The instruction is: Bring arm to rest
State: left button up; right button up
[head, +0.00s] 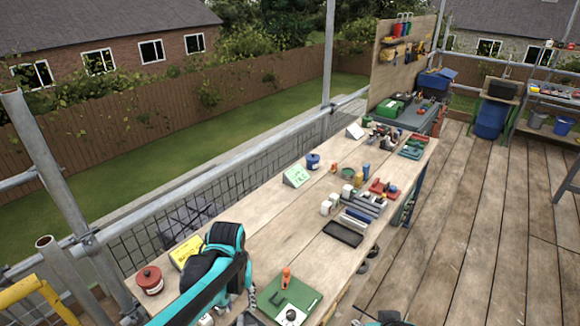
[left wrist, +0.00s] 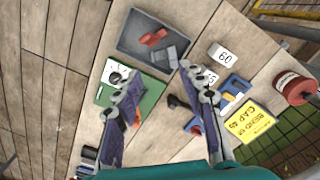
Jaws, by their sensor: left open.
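My left arm, teal and black, reaches over the near end of the long wooden workbench (head: 265,235) in the head view. My left gripper (left wrist: 160,80) shows in the left wrist view with its two purple-grey fingers spread apart and nothing between them. It is above the bench top, near a green board (head: 290,300) with a white patch and an orange-handled tool. The fingers partly cover that board in the left wrist view (left wrist: 146,105). In the head view the left fingers are mostly hidden. A small dark and teal part of mine shows at the bottom edge; no right gripper jaws can be made out.
Around the left gripper are a grey tray (left wrist: 150,48), a white block marked 60 (left wrist: 221,55), a yellow card (left wrist: 255,121) and a red tin (head: 149,280). A black tray (head: 343,234) lies farther along the bench. A metal rail (head: 215,172) runs along its left side.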

pick_arm(q)
jog(key=shift+r, duration=1.55)
jog(key=s+a+f+t+b, duration=0.2)
jog(key=s+t+b, duration=0.1)
jog(key=s, duration=0.2)
jog(key=s+a+f+t+b, duration=0.1)
jog(key=s+a+t+b, duration=0.1)
jog(key=s+t+b, duration=0.2)
jog(key=shift+s+a+f+m+b, duration=0.3)
jog(key=shift+s+a+f, duration=0.05)
jog(key=shift+s, duration=0.1)
dwell(0.4)
